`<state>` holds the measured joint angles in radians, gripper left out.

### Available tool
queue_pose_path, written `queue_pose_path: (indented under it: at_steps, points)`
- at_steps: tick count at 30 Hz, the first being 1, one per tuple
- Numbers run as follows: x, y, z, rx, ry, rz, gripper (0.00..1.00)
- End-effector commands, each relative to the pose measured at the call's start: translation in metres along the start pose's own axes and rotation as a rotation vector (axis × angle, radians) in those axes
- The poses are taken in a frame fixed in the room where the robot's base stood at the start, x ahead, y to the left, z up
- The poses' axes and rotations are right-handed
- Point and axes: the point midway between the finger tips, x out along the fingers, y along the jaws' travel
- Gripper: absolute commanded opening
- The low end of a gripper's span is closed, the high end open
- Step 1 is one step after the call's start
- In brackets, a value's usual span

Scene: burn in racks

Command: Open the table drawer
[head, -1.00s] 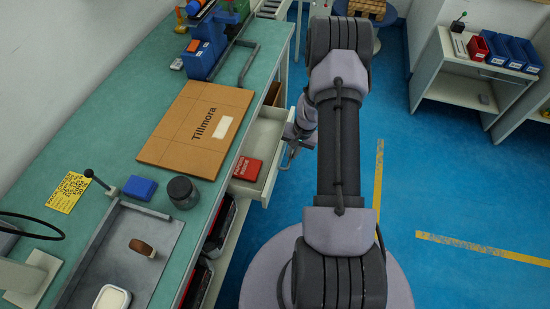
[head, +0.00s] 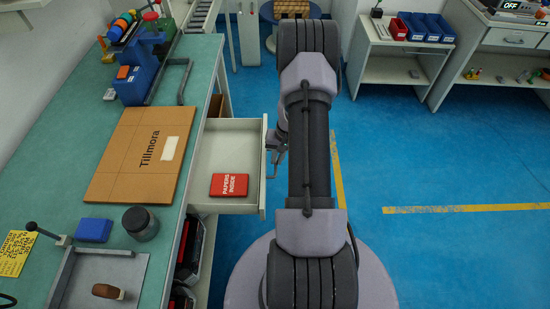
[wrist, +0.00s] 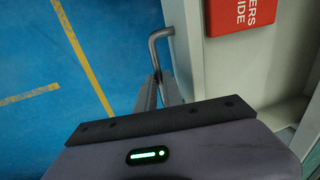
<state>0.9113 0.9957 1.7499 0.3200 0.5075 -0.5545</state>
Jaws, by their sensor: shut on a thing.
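The table drawer (head: 240,136) is pulled out from the right side of the green-topped table (head: 192,78). A red "PAPERS INSIDE" item (head: 229,185) lies in it; it also shows in the wrist view (wrist: 240,15). My gripper (head: 276,160) is at the drawer's front, partly hidden by my arm. In the wrist view, the bent metal handle (wrist: 155,42) runs down to my gripper (wrist: 158,92), whose narrow fingers are shut on it. The exact contact is partly hidden by the gripper body.
On the tabletop are a "Tillmora" cardboard box (head: 140,155), a dark jar (head: 141,223), a blue block (head: 93,230) and a blue machine (head: 140,75). Blue floor (head: 420,250) is free to the right. A shelf with bins (head: 400,65) stands behind.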

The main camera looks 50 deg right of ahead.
Motion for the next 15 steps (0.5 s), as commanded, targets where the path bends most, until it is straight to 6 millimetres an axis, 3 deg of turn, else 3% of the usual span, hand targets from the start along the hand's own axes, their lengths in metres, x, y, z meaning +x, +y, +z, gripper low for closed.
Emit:
queue_pose_path:
  at_steps: [4, 5, 6, 15]
  points:
    - [0.0002, -0.0001, -0.0001, 0.000, 0.000, 0.000, 0.00]
    - [0.0002, -0.0001, -0.0001, 0.000, 0.001, 0.000, 0.17]
    - [0.0002, -0.0002, -0.0001, 0.000, 0.001, 0.000, 0.20]
    - [-0.0018, -0.0004, -0.0004, 0.000, 0.001, 0.000, 0.20]
